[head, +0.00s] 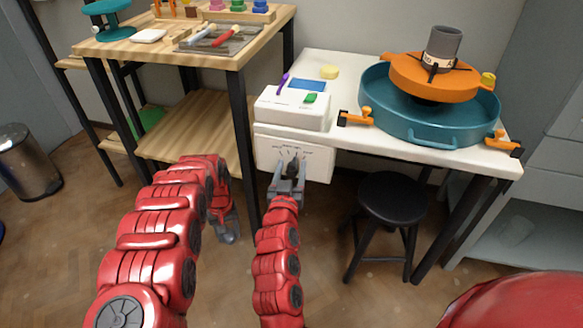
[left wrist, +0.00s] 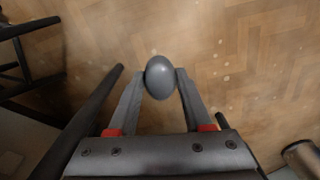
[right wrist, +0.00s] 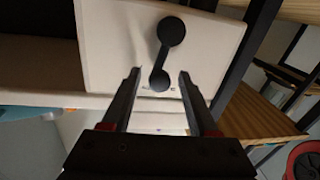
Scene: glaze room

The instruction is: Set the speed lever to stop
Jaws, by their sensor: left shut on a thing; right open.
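The speed lever (head: 293,167) is dark and sits on a white panel (head: 318,168) on the table's front, with small labels in an arc above it. The right wrist view shows the lever as a dark bar with two round ends (right wrist: 164,55). My right gripper (head: 289,180) is open in front of the panel. In its wrist view, one round end lies between the fingertips (right wrist: 160,76); contact cannot be told. My left gripper (head: 230,230) hangs low beside the wooden table, shut on a grey egg-shaped thing (left wrist: 160,77). The label words are too small to read.
Above the panel, a white control box (head: 292,108) stands on the white table (head: 340,60), left of a teal basin with an orange wheel (head: 430,100). A black stool (head: 392,198) stands right of the panel. A wooden table (head: 195,150) stands left.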

